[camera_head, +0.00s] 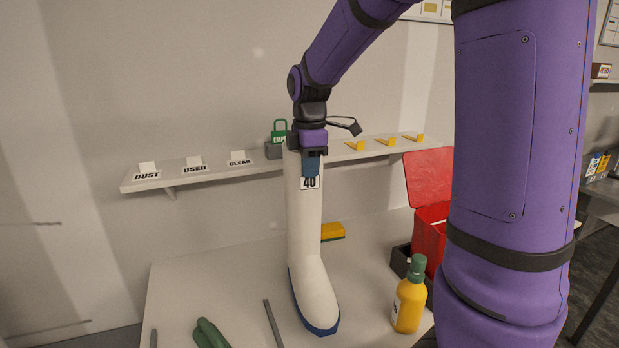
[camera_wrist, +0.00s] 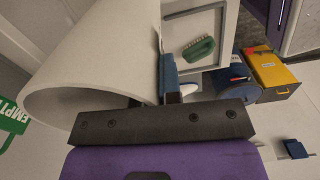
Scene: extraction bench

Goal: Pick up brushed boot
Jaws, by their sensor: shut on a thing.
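The boot (camera_head: 304,225) is tall and white with a blue sole and a label reading 40 near its top. It stands upright over the bench, toe toward the camera. My gripper (camera_head: 311,166) is shut on the upper rim of the boot, with a blue finger outside the shaft just above the label. In the wrist view the boot's round open top (camera_wrist: 95,65) fills the left, with my gripper (camera_wrist: 166,82) across its wall. I cannot tell whether the sole touches the bench. The inner finger is mostly hidden.
Behind is a shelf (camera_head: 215,171) with DUST, USED and CLEAN labels, a green EMPTY tag (camera_head: 280,132) and yellow wedges. On the bench are a yellow sponge (camera_head: 332,231), an orange bottle (camera_head: 409,302), an open red box (camera_head: 430,235) and a green brush (camera_head: 210,335).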

